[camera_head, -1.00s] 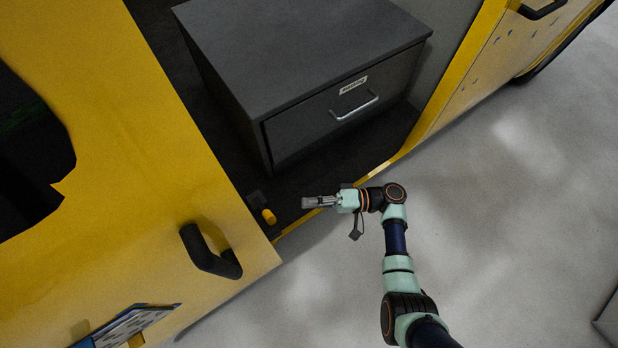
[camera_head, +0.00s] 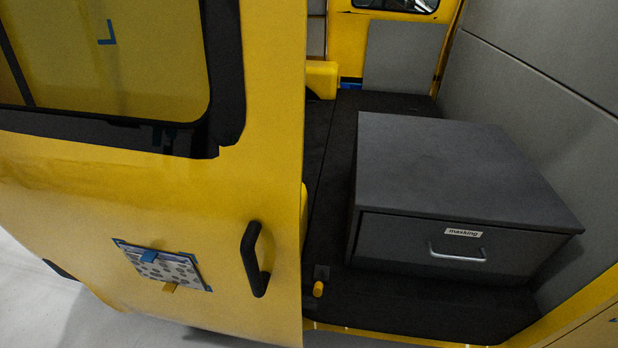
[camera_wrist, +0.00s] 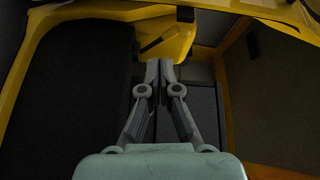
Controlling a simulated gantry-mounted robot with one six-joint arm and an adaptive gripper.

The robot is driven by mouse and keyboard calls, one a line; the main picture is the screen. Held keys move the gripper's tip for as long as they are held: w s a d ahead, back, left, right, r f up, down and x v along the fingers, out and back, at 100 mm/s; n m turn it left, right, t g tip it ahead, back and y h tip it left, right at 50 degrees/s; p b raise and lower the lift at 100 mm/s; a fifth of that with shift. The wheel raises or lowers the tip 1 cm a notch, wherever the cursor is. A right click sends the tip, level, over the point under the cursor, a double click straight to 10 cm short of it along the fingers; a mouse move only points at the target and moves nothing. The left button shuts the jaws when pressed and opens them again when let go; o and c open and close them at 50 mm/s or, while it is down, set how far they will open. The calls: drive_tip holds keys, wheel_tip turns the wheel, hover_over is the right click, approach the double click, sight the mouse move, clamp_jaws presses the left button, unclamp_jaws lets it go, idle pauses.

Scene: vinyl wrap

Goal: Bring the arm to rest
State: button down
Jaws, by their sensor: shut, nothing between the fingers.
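My gripper (camera_wrist: 159,72) shows in the wrist view with its two grey fingers together at the tips and nothing between them. It points toward the yellow van's interior, where dark surfaces and yellow panels show. No contact with anything can be made out. In the head view my arm and gripper are out of the picture.
In the head view, a grey cabinet (camera_head: 455,165) with a shut drawer (camera_head: 440,245) labelled "masking" stands on the dark van floor (camera_head: 400,308). A yellow door (camera_head: 120,220) with a black handle (camera_head: 254,260) and a patterned sheet (camera_head: 160,266) is at left.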

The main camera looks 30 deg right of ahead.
drive_tip(key=w+a+r+n+g+h, duration=0.1)
drive_tip(key=w+a+n+g, duration=0.65)
drive_tip(key=w+a, duration=0.6)
drive_tip(key=w+a+r+n+t+h, duration=0.2)
drive_tip(key=a+r+h, duration=0.1)
drive_tip(key=a+r, duration=0.55)
drive_tip(key=w+a+r+n+t+h, duration=0.1)
drive_tip(key=a+r+n+h, duration=0.15)
drive_tip(key=a+r, duration=0.6)
wheel_tip(320, 180, up, 58)
drive_tip(key=d+h+p, duration=0.1)
drive_tip(key=d+p, duration=0.1)
drive_tip(key=p, duration=5.2)
drive_tip(key=shift+d+m+t, duration=0.3)
drive_tip(key=shift+d+t, duration=0.1)
drive_tip(key=shift+t, duration=0.05)
drive_tip(key=shift+f, duration=0.1)
